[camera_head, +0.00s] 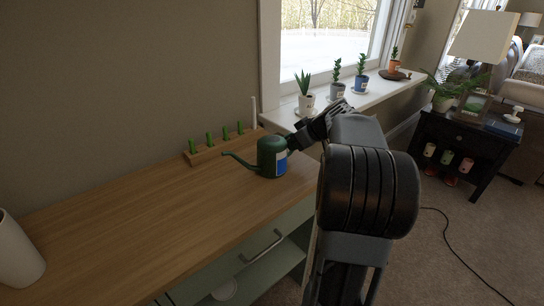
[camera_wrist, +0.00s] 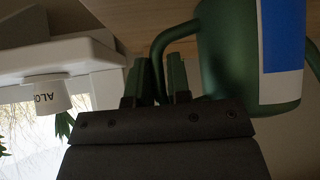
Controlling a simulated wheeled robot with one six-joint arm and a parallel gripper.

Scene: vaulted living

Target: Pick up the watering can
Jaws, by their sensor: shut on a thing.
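The green watering can (camera_head: 268,160) stands upright at the right end of the wooden counter, its thin spout pointing left. It has a blue and white label on its right side. My gripper (camera_head: 295,141) reaches in from the right at the can's handle side. In the wrist view the can (camera_wrist: 228,50) is at the upper right, and its looped handle runs down between the two fingers of my gripper (camera_wrist: 160,78). The fingers are shut on the handle. The handle's lower end is hidden behind the gripper body. I cannot tell whether the can's base is clear of the counter.
A wooden rack (camera_head: 217,147) with several green pegs lies behind the can by the wall. Potted plants line the window sill (camera_head: 330,104) at the back. A white vase (camera_head: 15,254) stands at the counter's left end. The middle of the counter (camera_head: 150,215) is clear.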

